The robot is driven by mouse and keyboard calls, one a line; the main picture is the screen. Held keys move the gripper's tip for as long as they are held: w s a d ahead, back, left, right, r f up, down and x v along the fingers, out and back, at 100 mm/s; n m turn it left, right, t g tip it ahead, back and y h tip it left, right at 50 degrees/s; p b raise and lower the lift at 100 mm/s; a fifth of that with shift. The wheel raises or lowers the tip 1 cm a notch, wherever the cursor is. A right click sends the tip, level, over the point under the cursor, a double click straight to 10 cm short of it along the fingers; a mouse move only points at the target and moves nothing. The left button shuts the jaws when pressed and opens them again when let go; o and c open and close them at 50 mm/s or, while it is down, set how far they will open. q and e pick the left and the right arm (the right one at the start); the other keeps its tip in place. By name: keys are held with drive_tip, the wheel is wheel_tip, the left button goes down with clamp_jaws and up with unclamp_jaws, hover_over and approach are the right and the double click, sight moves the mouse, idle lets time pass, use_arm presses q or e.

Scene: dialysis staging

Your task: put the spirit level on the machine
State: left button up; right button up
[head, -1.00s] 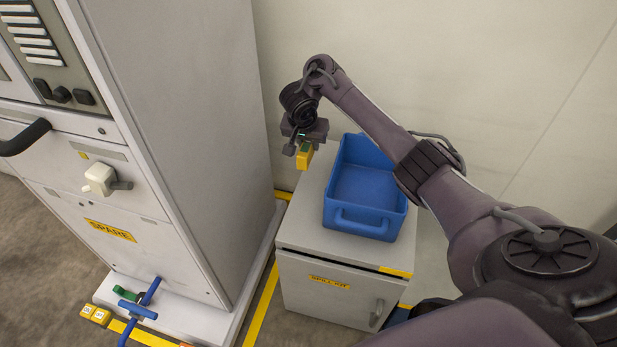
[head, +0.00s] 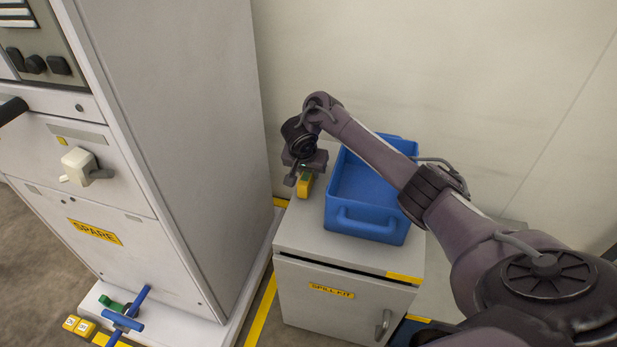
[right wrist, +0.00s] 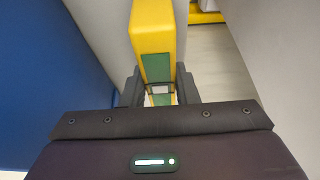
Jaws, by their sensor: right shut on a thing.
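The spirit level is a yellow block with a green face; it shows in the head view (head: 305,185) and in the right wrist view (right wrist: 153,30). My right gripper (head: 298,178) is shut on it, with one dark finger on each side in the right wrist view (right wrist: 158,88). The level is over the left edge of the spill kit cabinet, beside the blue bin; I cannot tell whether it touches the cabinet top. The machine (head: 180,110) is the tall grey cabinet marked SPARE at the left. My left gripper is not in view.
The blue bin (head: 370,222) stands open on the grey spill kit cabinet (head: 300,236), right of my gripper. A narrow floor gap with yellow tape (head: 262,312) separates this cabinet from the machine. A blue-handled valve (head: 125,318) and yellow blocks (head: 78,326) are at the machine's foot.

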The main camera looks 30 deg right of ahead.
drive_tip(key=shift+f, duration=0.2)
drive_tip(key=shift+f, duration=0.15)
drive_tip(key=o, duration=1.1)
drive_tip(key=shift+c, duration=0.2)
